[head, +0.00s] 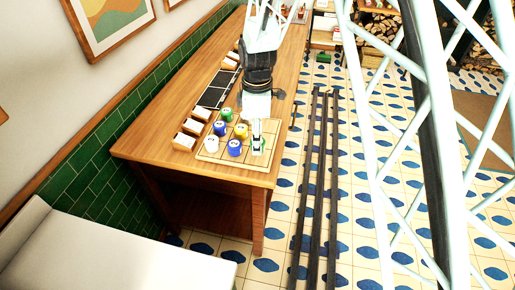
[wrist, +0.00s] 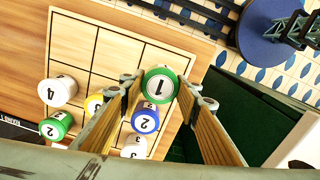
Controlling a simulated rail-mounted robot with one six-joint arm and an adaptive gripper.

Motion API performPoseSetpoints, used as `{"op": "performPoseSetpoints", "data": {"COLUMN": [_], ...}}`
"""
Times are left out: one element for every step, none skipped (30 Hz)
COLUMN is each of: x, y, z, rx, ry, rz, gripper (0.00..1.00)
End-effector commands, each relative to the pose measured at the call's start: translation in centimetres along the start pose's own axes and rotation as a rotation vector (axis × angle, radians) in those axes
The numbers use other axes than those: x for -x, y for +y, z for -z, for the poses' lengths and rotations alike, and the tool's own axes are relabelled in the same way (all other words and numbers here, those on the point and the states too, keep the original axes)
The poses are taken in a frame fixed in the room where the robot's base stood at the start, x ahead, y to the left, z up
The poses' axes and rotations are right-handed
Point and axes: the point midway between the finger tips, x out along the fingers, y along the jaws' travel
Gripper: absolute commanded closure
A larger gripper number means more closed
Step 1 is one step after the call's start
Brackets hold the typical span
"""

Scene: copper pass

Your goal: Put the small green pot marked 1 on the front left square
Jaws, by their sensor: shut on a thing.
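The small green pot marked 1 (wrist: 159,86) is between my gripper's fingertips (wrist: 158,92) in the wrist view, its numbered top facing the camera. In the head view my gripper (head: 257,145) is at the right part of the pale gridded board (head: 208,154), and a little green shows beside its fingers. My gripper is shut on this pot. I cannot tell whether the pot touches the board. The board's grid also shows in the wrist view (wrist: 112,53), with several bare squares. In the head view a white pot (head: 211,145) stands at the board's front left.
A blue pot (head: 235,148), a yellow pot (head: 240,131) and another green pot (head: 227,114) stand close to my gripper. A blue pot marked 2 (wrist: 145,118) is beside the held pot. White blocks (head: 184,141) line the board's left. The table's right edge is near.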

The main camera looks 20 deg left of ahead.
Motion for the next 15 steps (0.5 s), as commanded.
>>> {"op": "performPoseSetpoints", "data": {"x": [-0.8, -1.1, -1.6, -1.9, -2.1, -2.5, -2.6, -2.8, -2.9, -2.9, -3.0, -3.0, -3.0, -3.0, -2.9], "y": [-0.2, -0.1, -0.1, -0.1, -0.1, -0.1, -0.1, -0.1, -0.1, -0.1, -0.1, -0.1, -0.1, -0.1, -0.1], "z": [-0.1, -0.1, -0.1, -0.1, -0.1, -0.1, -0.1, -0.1, -0.1, -0.1, -0.1, -0.1, -0.1, -0.1, -0.1], "rx": [-0.001, -0.001, -0.001, -0.001, -0.001, -0.001, -0.001, -0.001, -0.001, -0.001, -0.001, -0.001, -0.001, -0.001, -0.001], "ry": [-0.001, -0.001, -0.001, -0.001, -0.001, -0.001, -0.001, -0.001, -0.001, -0.001, 0.000, 0.000, 0.000, 0.000, 0.000], "rz": [0.004, 0.003, 0.003, 0.003, 0.003, 0.003, 0.003, 0.003, 0.002, 0.002, 0.001, 0.001, 0.001, 0.001, 0.001], "gripper": [0.82, 0.82, 0.82, 0.82, 0.82, 0.82, 0.82, 0.82, 0.82, 0.82, 0.82, 0.82, 0.82, 0.82, 0.82]}}
